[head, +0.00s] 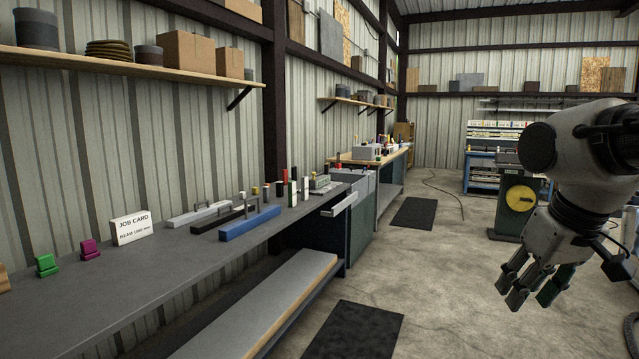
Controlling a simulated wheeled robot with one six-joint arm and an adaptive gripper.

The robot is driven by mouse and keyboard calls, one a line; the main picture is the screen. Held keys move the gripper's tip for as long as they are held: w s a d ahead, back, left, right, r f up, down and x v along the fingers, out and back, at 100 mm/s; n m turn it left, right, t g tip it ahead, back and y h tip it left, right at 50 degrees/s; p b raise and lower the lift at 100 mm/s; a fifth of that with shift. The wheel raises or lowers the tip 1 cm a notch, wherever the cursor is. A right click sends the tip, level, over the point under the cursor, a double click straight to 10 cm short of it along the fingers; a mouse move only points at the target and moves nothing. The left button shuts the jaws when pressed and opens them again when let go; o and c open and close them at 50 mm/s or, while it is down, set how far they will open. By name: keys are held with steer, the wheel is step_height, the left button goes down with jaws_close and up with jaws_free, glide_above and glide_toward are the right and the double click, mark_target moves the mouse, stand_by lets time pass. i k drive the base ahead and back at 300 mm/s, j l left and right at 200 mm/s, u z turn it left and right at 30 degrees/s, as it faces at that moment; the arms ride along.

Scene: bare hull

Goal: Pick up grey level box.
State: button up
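A long grey level box (198,214) with a handle on top lies on the dark workbench (150,268), toward the wall. A black long box (229,220) with a handle lies just in front of it, and a blue long box (250,222) with a handle lies nearer the bench's front edge. The boxes lie close together and partly overlap in view. My gripper (532,288) hangs at the right over the floor, fingers pointing down and spread apart, with nothing between them. It is far from the boxes.
A job card (132,228), a green block (47,265) and a magenta block (90,249) stand left of the boxes. Several small upright pieces (293,190) stand to the right. A shelf (130,65) overhangs the bench. The bench front is clear.

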mark_target(321, 181)
steer(key=i+l+z, duration=0.55)
steer(key=i, duration=0.3)
steer(key=i+l+z, duration=0.1)
steer(key=i+z, duration=0.2)
steer(key=i, duration=1.35)
steer(key=i+u, duration=0.1)
steer(key=i, duration=0.85)
steer(key=i+l, duration=0.2)
steer(key=i, duration=0.8)
steer(key=i+j+u, duration=0.15)
steer(key=i+u, duration=0.5)
steer(key=u, duration=0.2)
steer(key=i+u, duration=0.4)
steer(key=i+l+u, duration=0.2)
steer(key=u, duration=0.25)
steer(key=i+u, duration=0.35)
steer(key=i+l+u, duration=0.1)
steer(key=i+u, duration=0.25)
steer(key=i+l+u, duration=0.15)
steer(key=u, duration=0.2)
steer(key=i, duration=0.05)
